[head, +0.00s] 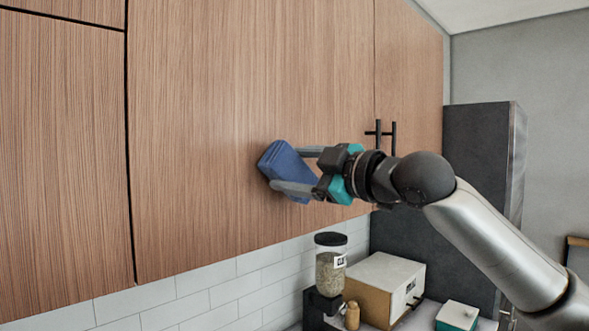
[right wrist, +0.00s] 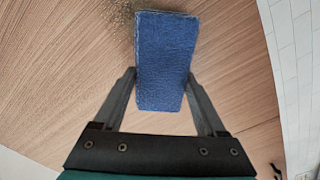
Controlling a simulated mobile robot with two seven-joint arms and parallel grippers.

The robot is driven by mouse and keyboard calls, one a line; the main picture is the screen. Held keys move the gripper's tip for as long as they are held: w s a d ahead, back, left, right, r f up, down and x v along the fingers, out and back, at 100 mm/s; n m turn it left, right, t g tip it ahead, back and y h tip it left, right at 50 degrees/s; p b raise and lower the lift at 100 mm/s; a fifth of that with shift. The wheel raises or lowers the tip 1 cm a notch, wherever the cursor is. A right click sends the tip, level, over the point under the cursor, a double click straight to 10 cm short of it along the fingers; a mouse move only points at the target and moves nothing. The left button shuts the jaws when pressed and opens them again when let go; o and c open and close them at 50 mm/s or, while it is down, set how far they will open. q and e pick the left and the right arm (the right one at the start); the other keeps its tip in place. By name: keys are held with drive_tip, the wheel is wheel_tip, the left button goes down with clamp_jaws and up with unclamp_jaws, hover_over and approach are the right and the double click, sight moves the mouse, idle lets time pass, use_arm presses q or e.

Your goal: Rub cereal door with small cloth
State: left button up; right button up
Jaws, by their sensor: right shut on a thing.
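My right gripper (head: 283,168) is shut on a small blue cloth (head: 287,172), a folded rectangular pad. The right wrist view also shows the cloth (right wrist: 165,60) between the two fingers (right wrist: 162,82). The gripper holds it up at the wood-grain cabinet door (head: 240,80), near the door's lower part. The cloth looks close against the door, but I cannot tell for sure that they touch. In the right wrist view, small brownish specks (right wrist: 120,18) show on the wood surface beside the cloth's far end. My left gripper is not in view.
Black handles (head: 379,138) stick out at the door's lower right, near my right wrist. A dark tall unit (head: 475,140) stands at the right.

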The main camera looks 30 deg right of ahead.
sight(310, 167)
drive_tip(key=shift+p+x, duration=0.8)
drive_tip(key=shift+x, duration=0.2)
drive_tip(key=shift+d, duration=0.15)
drive_tip(key=shift+w+d+p, duration=0.25)
drive_tip(key=shift+d+p, duration=0.25)
drive_tip(key=shift+d, duration=0.3)
drive_tip(key=shift+w+d+p, duration=0.2)
drive_tip(key=shift+d+p, duration=0.25)
drive_tip(key=shift+d, duration=0.4)
drive_tip(key=shift+w+d+r+p, duration=0.1)
drive_tip(key=shift+w+d+p, duration=0.25)
drive_tip(key=shift+d+p, duration=0.4)
drive_tip(key=shift+w+d+p, duration=0.35)
drive_tip(key=shift+d+p, duration=0.2)
drive_tip(key=shift+d, duration=0.25)
drive_tip(key=shift+w+d, duration=0.3)
drive_tip(key=shift+d, duration=0.55)
drive_tip(key=shift+w+d, duration=0.3)
drive_tip(key=shift+d, duration=0.55)
drive_tip(key=shift+a, duration=0.1)
